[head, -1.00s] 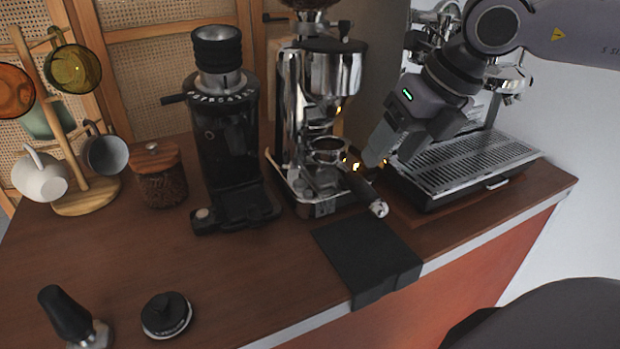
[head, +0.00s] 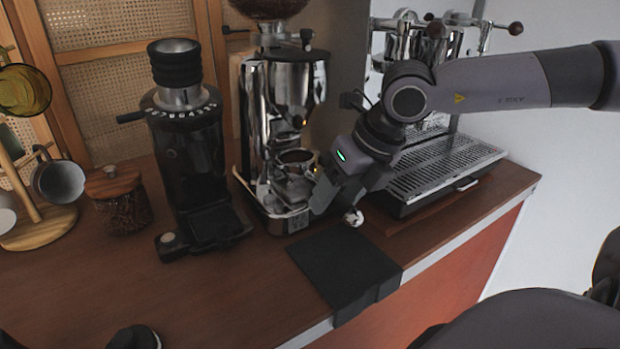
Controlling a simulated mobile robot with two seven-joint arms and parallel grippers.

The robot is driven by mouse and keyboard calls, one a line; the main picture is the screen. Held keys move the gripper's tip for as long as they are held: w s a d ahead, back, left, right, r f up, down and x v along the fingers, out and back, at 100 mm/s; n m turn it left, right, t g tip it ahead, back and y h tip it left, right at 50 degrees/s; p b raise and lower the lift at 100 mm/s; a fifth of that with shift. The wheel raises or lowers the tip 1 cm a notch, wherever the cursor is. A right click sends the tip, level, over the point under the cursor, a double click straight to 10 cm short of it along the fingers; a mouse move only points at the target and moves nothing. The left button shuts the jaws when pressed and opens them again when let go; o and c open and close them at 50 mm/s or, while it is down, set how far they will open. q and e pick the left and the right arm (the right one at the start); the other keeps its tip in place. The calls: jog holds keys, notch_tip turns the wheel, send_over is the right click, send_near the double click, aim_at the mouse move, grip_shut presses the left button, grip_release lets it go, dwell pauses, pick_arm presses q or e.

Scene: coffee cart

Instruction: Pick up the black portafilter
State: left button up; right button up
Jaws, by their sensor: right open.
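The portafilter sits at the chrome grinder (head: 290,95), its metal basket (head: 296,158) under the grinder's spout. Its black handle points toward the front right, and the pale handle end (head: 354,217) shows below my gripper. My right gripper (head: 323,194) is open, pointing down at the handle and hiding most of it. I cannot tell whether the fingers touch or straddle the handle.
A black mat (head: 345,265) lies over the counter's front edge. The espresso machine's drip tray (head: 440,170) is right of my gripper. A black grinder (head: 190,150), a lidded jar (head: 118,200) and a mug stand (head: 42,232) are left. The front left counter is mostly clear.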

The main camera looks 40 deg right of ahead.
jog(key=shift+w+a+f, duration=0.1)
jog(key=shift+w+f, duration=0.1)
jog(key=shift+f, duration=0.3)
grip_shut()
jog(key=shift+w+r, duration=0.1)
jog(key=shift+r, duration=0.1)
